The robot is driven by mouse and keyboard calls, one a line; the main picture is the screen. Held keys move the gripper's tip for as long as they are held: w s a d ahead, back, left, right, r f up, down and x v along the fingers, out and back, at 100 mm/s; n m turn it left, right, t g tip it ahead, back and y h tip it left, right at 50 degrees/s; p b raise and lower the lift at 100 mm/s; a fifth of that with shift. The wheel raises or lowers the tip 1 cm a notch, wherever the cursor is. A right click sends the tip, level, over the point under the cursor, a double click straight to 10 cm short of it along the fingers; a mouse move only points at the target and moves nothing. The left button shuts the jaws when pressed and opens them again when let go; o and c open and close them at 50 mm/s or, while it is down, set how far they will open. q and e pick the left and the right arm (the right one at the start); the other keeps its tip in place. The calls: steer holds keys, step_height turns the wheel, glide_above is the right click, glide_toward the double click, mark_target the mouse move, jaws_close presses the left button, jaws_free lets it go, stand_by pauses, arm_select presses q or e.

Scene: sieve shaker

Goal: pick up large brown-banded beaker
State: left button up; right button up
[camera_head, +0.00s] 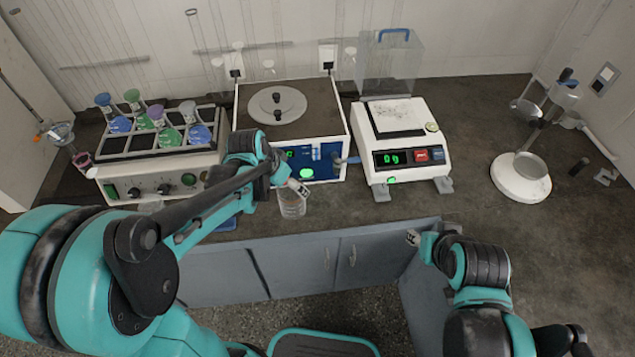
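A clear glass beaker (292,205) stands upright on the bench in front of the blue-panelled machine. It is small in view, and I cannot make out a brown band on it. My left gripper (300,189) is at the beaker's rim, with its tip overlapping the top edge. I cannot tell whether its fingers touch the glass or how far apart they are. My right gripper (414,239) is at the bench's front edge, to the right of the beaker and apart from it. Its finger opening is not clear.
The blue-panelled machine (292,104) stands behind the beaker. A balance (406,140) is right of it, and a flask rack (165,151) is left. A glass stand (521,178) is far right. The right bench is mostly clear.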

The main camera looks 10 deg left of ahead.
mark_target(295, 193)
arm_select(q)
steer(key=b+x, duration=0.4)
steer(key=x, duration=0.3)
steer(key=shift+s+f, duration=0.1)
steer(key=shift+f, duration=0.25)
steer(key=shift+r, duration=0.1)
steer(key=c, duration=1.3)
